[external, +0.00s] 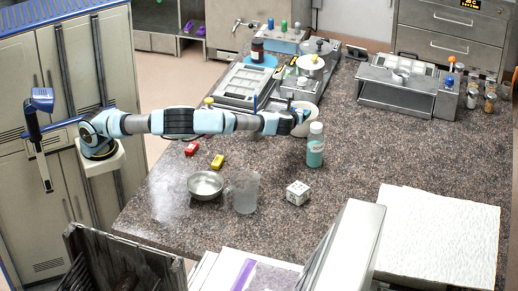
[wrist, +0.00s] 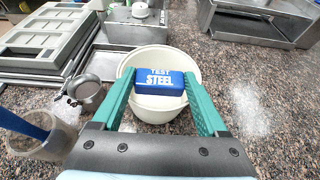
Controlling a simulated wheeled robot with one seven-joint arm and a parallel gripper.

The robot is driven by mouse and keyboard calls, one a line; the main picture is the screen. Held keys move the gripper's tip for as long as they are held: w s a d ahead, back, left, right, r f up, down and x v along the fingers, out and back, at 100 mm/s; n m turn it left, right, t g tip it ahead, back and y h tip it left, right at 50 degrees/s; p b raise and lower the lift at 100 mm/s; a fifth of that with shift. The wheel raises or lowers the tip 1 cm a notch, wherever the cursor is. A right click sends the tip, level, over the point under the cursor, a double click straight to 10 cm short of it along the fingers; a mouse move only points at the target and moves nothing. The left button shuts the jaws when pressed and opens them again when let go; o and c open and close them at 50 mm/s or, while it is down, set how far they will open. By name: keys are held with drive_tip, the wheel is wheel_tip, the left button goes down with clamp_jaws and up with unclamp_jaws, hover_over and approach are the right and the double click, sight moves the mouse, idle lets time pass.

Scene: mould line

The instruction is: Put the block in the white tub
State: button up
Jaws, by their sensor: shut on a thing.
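In the wrist view, a blue block (wrist: 160,78) lettered "TEST STEEL" is held between the green fingers of my gripper (wrist: 159,86). The gripper is shut on it. The white tub (wrist: 152,112) is a round, open bowl shape directly behind and below the block in that view. The block appears over its opening; how high above the tub it is, I cannot tell. In the external view, my gripper (external: 300,121) is at the tub (external: 313,108), partly covering it. The block is hard to make out there.
A teal-filled bottle (external: 315,150) stands close to the gripper's right. A metal bowl (external: 205,186), a clear jug (external: 243,193), a white cube (external: 298,193), and red (external: 191,148) and yellow (external: 218,161) pieces lie nearer. A grey tray rack (external: 243,86) is behind.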

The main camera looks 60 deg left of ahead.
drive_tip(key=shift+f, duration=0.15)
drive_tip(key=shift+f, duration=0.35)
drive_tip(key=shift+f, duration=0.1)
drive_tip(key=o, duration=1.2)
drive_tip(key=shift+o, duration=0.2)
drive_tip(key=r+b+v, duration=0.1)
drive_tip(key=b+v, duration=0.2)
drive_tip(key=v, duration=0.9)
